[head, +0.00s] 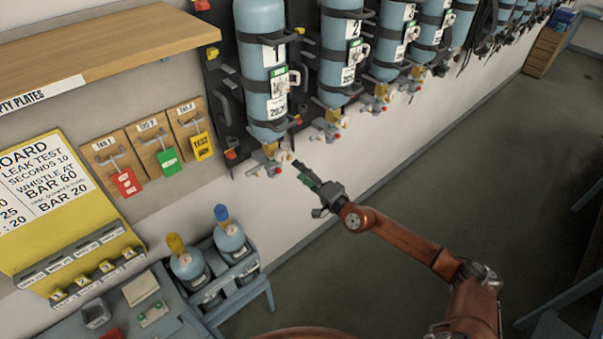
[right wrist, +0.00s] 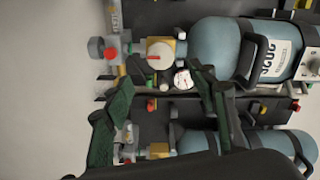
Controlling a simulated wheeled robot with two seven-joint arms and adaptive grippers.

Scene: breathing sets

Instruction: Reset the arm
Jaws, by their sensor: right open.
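My right gripper (head: 308,179) is open and empty, just below and to the right of the valve of the cylinder numbered 1 (head: 262,70). In the right wrist view its two green-padded fingers (right wrist: 160,112) stand apart. Between and beyond them are a cylinder valve with a red knob (right wrist: 110,54) and a small white gauge (right wrist: 183,79). I cannot tell whether a finger touches anything. My right arm (head: 400,240) reaches in from the lower right. My left gripper is not in view.
Several blue cylinders hang in a wall row. Red, green and yellow tags (head: 168,160) hang on hooks at left, under a wooden shelf (head: 110,42). Two smaller cylinders stand in a crate (head: 243,268) beside a grey bench (head: 150,315). The floor (head: 430,170) at right is mostly clear.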

